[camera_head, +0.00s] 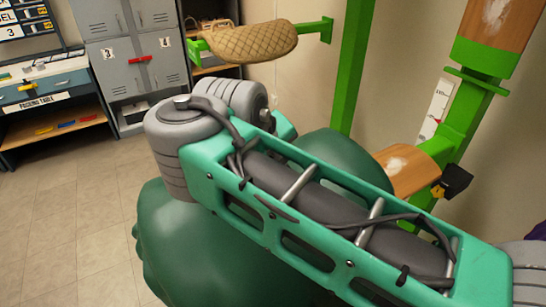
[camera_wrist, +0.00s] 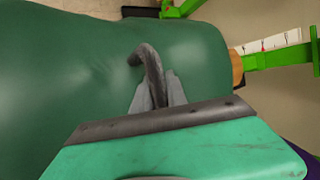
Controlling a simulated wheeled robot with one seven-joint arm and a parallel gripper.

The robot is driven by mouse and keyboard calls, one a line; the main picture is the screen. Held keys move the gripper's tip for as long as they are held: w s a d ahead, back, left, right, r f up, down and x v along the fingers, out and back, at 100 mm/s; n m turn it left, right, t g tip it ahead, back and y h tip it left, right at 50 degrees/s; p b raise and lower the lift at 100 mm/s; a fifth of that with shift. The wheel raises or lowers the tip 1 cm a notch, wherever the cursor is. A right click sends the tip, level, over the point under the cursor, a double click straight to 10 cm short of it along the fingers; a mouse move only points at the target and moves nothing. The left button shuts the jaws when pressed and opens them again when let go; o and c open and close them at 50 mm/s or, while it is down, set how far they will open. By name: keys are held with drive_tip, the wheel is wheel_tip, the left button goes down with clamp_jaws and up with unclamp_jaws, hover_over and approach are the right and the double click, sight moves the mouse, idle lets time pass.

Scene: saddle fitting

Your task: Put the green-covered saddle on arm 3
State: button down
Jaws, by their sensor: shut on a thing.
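The green-covered saddle (camera_head: 185,255) is a large dark green form, partly hidden behind my arm in the head view. It fills much of the wrist view (camera_wrist: 70,75). My gripper (camera_wrist: 157,82) is shut on a dark grey curved grip on the saddle's top. The head view hides my fingers behind my arm. A wood-topped arm (camera_head: 405,170) on a green post is just beyond the saddle's right side, and its wood end also shows in the wrist view (camera_wrist: 237,68). I cannot tell whether the saddle touches it. No arm number is readable.
A tan quilted saddle (camera_head: 250,43) sits on another green arm at the back. Another wood-topped arm (camera_head: 495,25) is at the upper right. A green post (camera_head: 355,65) stands between. Grey lockers (camera_head: 135,50) and a work table (camera_head: 50,90) are at the left, with clear floor before them.

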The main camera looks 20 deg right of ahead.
drive_tip(key=w+d+f+p, duration=0.1)
drive_tip(key=w+d, duration=0.1)
drive_tip(key=d, duration=2)
drive_tip(key=w+d+f+p, duration=0.1)
drive_tip(key=w+d+p, duration=0.1)
drive_tip(key=d, duration=2)
drive_tip(key=shift+d+f, duration=0.2)
drive_tip(key=shift+f, duration=0.2)
